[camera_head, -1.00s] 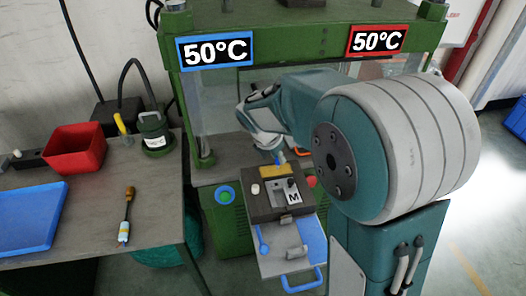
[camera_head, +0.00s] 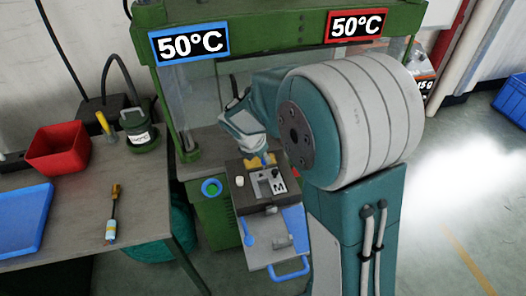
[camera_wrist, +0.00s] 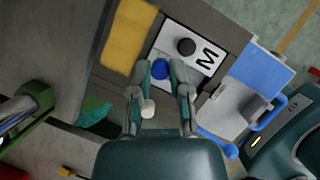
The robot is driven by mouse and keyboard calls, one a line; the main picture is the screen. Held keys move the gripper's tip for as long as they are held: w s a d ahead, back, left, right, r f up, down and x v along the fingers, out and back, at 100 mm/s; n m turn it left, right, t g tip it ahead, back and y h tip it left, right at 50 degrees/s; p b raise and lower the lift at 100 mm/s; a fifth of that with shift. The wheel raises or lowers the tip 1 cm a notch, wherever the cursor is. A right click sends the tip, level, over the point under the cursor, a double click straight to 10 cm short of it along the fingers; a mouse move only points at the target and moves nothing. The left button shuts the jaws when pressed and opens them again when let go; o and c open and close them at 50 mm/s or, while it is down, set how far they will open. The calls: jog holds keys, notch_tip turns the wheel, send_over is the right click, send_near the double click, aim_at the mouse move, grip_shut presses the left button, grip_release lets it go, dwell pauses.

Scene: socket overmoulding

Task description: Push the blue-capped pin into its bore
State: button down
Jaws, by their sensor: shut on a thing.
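The blue-capped pin (camera_wrist: 160,69) shows in the wrist view as a round blue cap between my two fingertips. My gripper (camera_wrist: 159,66) is shut on it, beside the light plate marked M (camera_wrist: 204,60). In the head view my gripper (camera_head: 261,154) is low over the back of the dark mould block (camera_head: 246,196). The block also shows in the wrist view (camera_wrist: 222,23). The pin's shank and its bore are hidden, so I cannot tell how deep the pin sits.
A black round knob (camera_wrist: 186,46) and a white-topped pin (camera_wrist: 148,108) stand close to my fingers. A yellow block (camera_wrist: 128,35) lies alongside. The green press frame (camera_head: 275,38) surrounds the work area. A blue-handled tray (camera_head: 262,255) extends in front. The side table stands left.

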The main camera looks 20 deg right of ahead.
aim_at(263, 173)
jog(key=shift+a+f, duration=0.8)
jog(key=shift+a, duration=0.1)
jog(key=shift+f, duration=0.25)
jog(key=shift+d+f, duration=0.65)
jog(key=shift+f, duration=0.25)
jog(key=shift+a+f, duration=0.2)
jog(key=shift+f, duration=0.1)
jog(key=shift+a, duration=0.25)
jog(key=shift+d, duration=0.2)
jog(key=c, duration=0.5)
grip_release()
jog(key=shift+a, duration=0.1)
